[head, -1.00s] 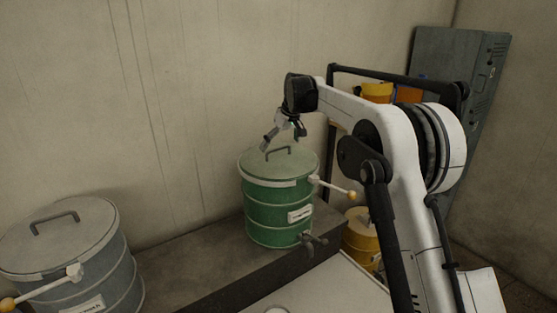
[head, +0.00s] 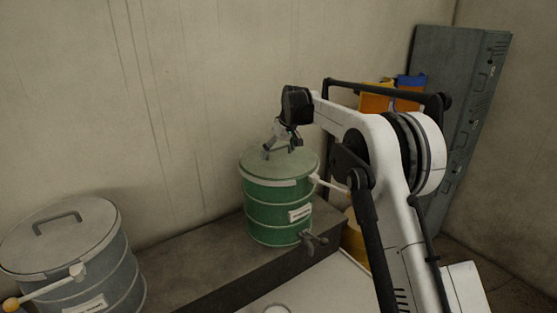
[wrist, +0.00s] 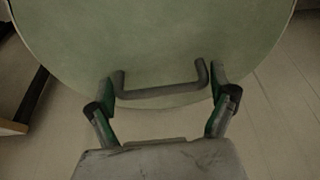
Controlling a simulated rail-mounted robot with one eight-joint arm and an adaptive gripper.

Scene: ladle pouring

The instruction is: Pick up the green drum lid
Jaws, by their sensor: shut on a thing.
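The green drum (head: 270,212) stands upright on a dark ledge. Its round pale green lid (head: 298,166) sits on top, and I see no gap between lid and drum. My gripper (head: 282,153) is over the lid, at its handle. In the wrist view the lid (wrist: 150,40) fills the upper part. Its grey bar handle (wrist: 160,92) lies between my two fingers, one at each end, and they are shut on it. In the head view the gripper mostly hides the handle.
A grey lidded drum (head: 78,262) stands at the left front. A bare wall (head: 190,90) is close behind. Orange and blue containers (head: 378,103) stand at the back right.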

